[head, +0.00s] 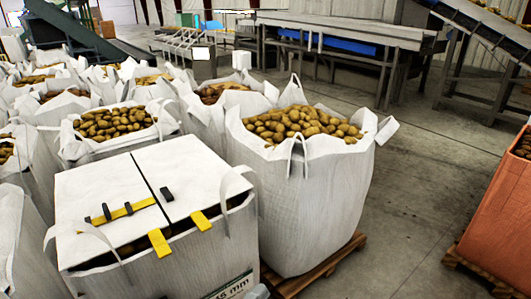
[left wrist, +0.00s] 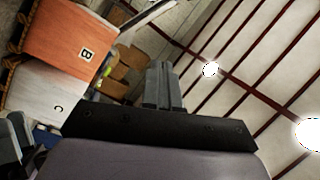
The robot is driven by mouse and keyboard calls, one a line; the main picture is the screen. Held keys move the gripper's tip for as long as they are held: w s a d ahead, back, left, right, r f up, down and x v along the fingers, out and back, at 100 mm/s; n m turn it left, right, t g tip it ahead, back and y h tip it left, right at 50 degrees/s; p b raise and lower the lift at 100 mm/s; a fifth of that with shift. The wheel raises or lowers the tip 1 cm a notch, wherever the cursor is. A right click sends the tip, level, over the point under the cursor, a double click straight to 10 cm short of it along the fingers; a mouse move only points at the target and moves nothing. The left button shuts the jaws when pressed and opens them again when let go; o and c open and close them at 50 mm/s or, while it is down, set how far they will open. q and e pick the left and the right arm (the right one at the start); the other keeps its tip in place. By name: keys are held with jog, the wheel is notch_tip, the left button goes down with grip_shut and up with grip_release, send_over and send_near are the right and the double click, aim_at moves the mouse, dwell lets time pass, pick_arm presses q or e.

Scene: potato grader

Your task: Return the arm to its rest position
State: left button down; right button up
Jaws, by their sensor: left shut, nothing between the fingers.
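My left gripper (left wrist: 165,86) shows in the left wrist view, its two grey fingers together with nothing between them. Beyond it are the ceiling and stacked boxes. In the head view, only a small grey piece, likely of this gripper (head: 258,292), shows at the bottom edge, beside the front bag. The rest of my left arm is out of the head view. My right gripper is not in view.
A white bag (head: 195,245) with two white lid panels (head: 185,175) and yellow strips stands front left. A full potato bag (head: 315,210) stands on a pallet behind it. An orange container (head: 495,230) is at right; floor between is clear. A conveyor (head: 345,30) stands behind.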

pick_arm(q)
jog(key=s+a+f+n+g+y, duration=0.2)
jog(key=s+a+f+n+y, duration=0.2)
jog(key=s+a+f+n, duration=0.2)
jog(key=s+a+f+n+g+y+p, duration=0.1)
jog(key=s+a+f+n+y, duration=0.3)
jog(key=a+n, duration=0.6)
jog(key=s+a+f+g, duration=0.1)
jog(key=s+a+f, duration=0.1)
jog(key=s, duration=0.1)
jog(key=shift+s+a+n+g, duration=0.25)
jog(key=shift+s+n+g, duration=0.05)
jog(key=shift+n+g, duration=0.1)
